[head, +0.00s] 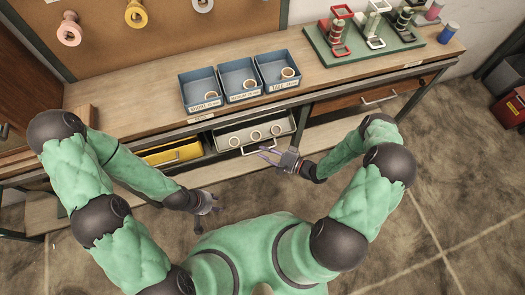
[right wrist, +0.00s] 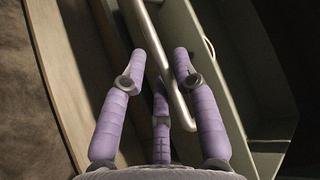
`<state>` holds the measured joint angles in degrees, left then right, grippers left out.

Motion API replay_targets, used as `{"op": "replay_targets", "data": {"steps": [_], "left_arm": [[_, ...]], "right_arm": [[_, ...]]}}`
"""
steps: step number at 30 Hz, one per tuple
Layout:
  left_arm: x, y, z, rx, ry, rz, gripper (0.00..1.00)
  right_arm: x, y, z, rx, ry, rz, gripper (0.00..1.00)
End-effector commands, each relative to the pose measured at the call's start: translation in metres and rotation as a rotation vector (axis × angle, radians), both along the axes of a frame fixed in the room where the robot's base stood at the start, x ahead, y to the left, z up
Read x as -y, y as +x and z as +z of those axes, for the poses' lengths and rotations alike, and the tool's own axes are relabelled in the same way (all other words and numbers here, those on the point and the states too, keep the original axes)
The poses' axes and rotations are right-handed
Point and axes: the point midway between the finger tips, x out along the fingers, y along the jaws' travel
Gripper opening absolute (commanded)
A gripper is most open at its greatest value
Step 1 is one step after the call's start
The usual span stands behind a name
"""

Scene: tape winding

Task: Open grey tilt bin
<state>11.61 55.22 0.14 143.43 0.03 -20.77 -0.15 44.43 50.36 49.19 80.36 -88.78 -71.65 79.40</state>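The grey tilt bin (head: 229,138) is under the table, right of the yellow bin. It is tilted out, its top open, and several pale rings (head: 256,135) show inside. Its bar handle (head: 262,151) is on the front. My right gripper (head: 268,155) is at this handle. In the right wrist view the grey handle (right wrist: 168,75) passes between the spread purple fingers of my right gripper (right wrist: 160,54); I cannot tell whether they touch it. The open bin (right wrist: 205,75) is right of the handle there. My left gripper (head: 212,205) hangs low, away from the bin; its fingers are too small to read.
A yellow bin (head: 172,154) is left of the grey bin. A wooden drawer (head: 345,103) is to its right. Three blue labelled trays (head: 240,81) and a green board with spools (head: 318,50) stand on the table (head: 150,98). The floor in front is clear.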

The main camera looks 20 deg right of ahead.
Motion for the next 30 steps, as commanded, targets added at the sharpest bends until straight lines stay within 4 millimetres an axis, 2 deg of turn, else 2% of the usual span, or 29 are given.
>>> {"op": "replay_targets", "data": {"steps": [6, 15, 18, 30], "left_arm": [[0.0, 0.0, -0.0041, 0.0, 0.0, 0.0, 0.4], [0.0, 0.0001, -0.0039, 0.0, 0.0, 0.0, 0.4], [0.0, 0.0001, -0.0039, 0.0, 0.0, 0.0, 0.4], [0.0, 0.0001, -0.004, 0.0, 0.0, 0.0, 0.4]], "right_arm": [[-0.0107, 0.0094, -0.0009, 0.001, 0.0, 0.001, 0.3], [-0.0113, 0.0105, -0.0006, 0.001, 0.001, 0.0, 0.3], [-0.0112, 0.0104, -0.0006, 0.001, 0.0, 0.0, 0.02], [-0.0113, 0.0051, -0.0072, -0.001, 0.001, -0.001, 0.0]]}}
